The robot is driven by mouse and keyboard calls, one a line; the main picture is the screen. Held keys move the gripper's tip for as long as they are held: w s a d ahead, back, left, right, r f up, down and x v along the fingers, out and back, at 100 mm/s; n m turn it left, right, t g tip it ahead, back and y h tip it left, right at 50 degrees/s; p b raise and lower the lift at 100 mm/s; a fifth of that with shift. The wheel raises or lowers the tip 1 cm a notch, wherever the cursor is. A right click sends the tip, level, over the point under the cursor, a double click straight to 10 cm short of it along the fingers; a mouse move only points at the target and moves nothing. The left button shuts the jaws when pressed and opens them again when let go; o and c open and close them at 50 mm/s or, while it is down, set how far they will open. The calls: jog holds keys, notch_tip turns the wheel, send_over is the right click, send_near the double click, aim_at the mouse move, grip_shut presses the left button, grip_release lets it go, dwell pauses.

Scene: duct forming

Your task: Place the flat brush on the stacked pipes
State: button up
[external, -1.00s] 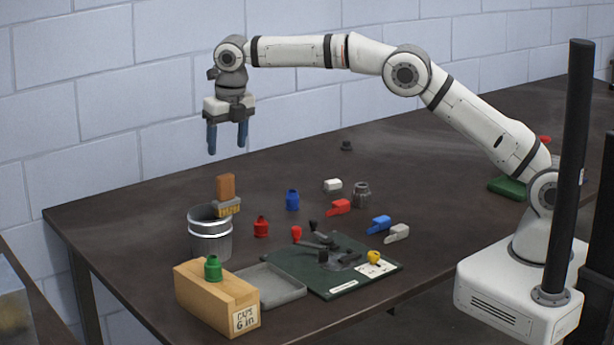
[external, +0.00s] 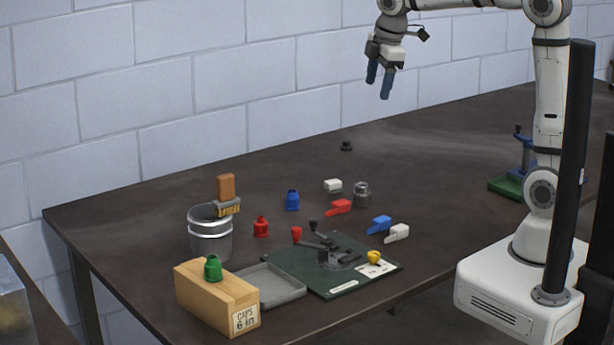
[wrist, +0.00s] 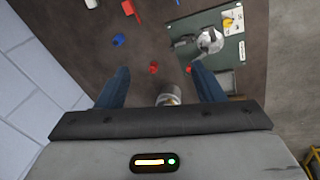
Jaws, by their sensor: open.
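The flat brush (external: 227,192), with a wooden handle and yellowish bristles, leans at the rim of a metal bucket (external: 210,237) at the left of the bench in the external view. My gripper (external: 378,88) is open and empty. It is high above the bench, well to the right of the brush and apart from everything. In the wrist view its two blue fingers (wrist: 160,70) are spread, with the bucket (wrist: 168,96) low between them; the brush cannot be made out there. I cannot identify stacked pipes in either view.
A wooden caps box (external: 217,297) with a green cap on it, a grey tray (external: 272,288) and a green board (external: 345,288) with a tool stand at the front. Red, blue and white small parts lie mid-bench. The back right bench is largely clear.

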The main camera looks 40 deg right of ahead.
jog(key=s+d+f+m, duration=0.2)
jog(key=s+d+m, duration=0.1)
jog(key=s+m, duration=0.2)
jog(key=s+d+f+m, duration=0.3)
jog(key=s+d+m, duration=0.1)
jog(key=s, duration=0.4)
jog(key=s+d+f+m+t, duration=0.1)
jog(key=s+d+f+m, duration=0.2)
jog(key=s, duration=0.4)
jog(key=d+m, duration=0.1)
jog(key=m, duration=0.1)
jog(key=shift+s+d+f+m, duration=0.2)
jog(key=shift+s+m, duration=0.05)
jog(key=shift+m, duration=0.05)
jog(key=shift+f, duration=0.15)
